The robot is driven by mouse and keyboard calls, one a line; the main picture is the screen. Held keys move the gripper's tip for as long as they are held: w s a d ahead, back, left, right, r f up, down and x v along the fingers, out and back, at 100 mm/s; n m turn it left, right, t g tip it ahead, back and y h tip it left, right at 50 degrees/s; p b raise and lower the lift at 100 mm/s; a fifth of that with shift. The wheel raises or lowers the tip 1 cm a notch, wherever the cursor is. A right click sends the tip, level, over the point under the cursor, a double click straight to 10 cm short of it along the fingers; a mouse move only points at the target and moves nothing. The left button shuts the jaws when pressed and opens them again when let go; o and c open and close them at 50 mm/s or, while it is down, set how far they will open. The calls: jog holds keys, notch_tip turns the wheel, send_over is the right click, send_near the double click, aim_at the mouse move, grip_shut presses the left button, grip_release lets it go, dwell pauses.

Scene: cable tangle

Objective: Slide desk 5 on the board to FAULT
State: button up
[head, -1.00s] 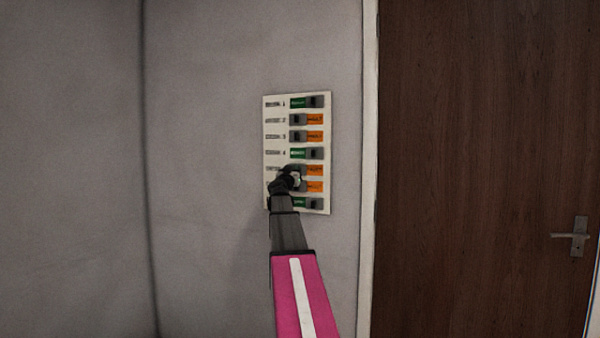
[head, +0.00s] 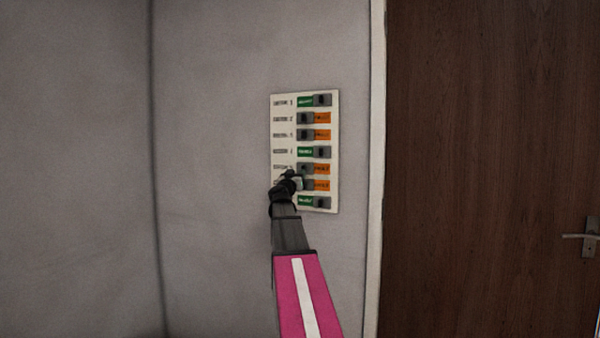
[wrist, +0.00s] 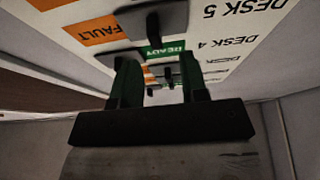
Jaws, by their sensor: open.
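The white board (head: 284,142) hangs on the wall with a column of sliders. The desk 5 slider (head: 304,168) is a grey plate with a dark knob. It sits at the label side of its row, and the orange FAULT field (head: 322,169) shows uncovered on its right. In the wrist view, which is upside down, the desk 5 slider (wrist: 150,22) is between the DESK 5 label and the orange FAULT field (wrist: 92,32). My gripper (wrist: 158,68) is open and empty close to the board. In the head view my gripper (head: 291,178) covers part of rows 5 and 6.
The desk 4 slider (head: 321,152) is at the right with its green READY field (head: 305,152) showing. The desk 6 row just below shows orange. A brown door (head: 480,150) stands to the right, and bare grey wall lies left of the board.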

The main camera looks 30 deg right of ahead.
jog(key=v, duration=0.5)
jog(key=shift+s+a+f, duration=0.15)
jog(key=shift+s+a, duration=0.05)
jog(key=shift+a, duration=0.1)
jog(key=w+a+f+n+t+y, duration=0.2)
jog(key=a+f+n+y, duration=0.2)
jog(key=a+f+y, duration=0.3)
jog(key=w+a+f+n+t+y, duration=0.25)
jog(key=a+f+n+y, duration=0.35)
jog(key=f, duration=0.4)
jog(key=s+a+f+n+g+y, duration=0.1)
jog(key=s+a+f+g+y, duration=0.15)
jog(key=a+f, duration=0.5)
jog(key=s+a+f+g+y, duration=0.1)
jog(key=a+f+g+y, duration=0.25)
jog(key=f, duration=0.65)
jog(key=s+a+f+g, duration=0.55)
jog(key=s+f, duration=0.35)
jog(key=f, duration=0.4)
jog(key=s+a+f+m+g+h, duration=0.1)
jog(key=s+a+f+g+h, duration=0.1)
jog(key=s+f+g, duration=0.5)
jog(key=s+f, duration=0.5)
jog(key=s, duration=0.4)
jog(key=shift+s+g, duration=0.25)
jog(key=shift+g, duration=0.05)
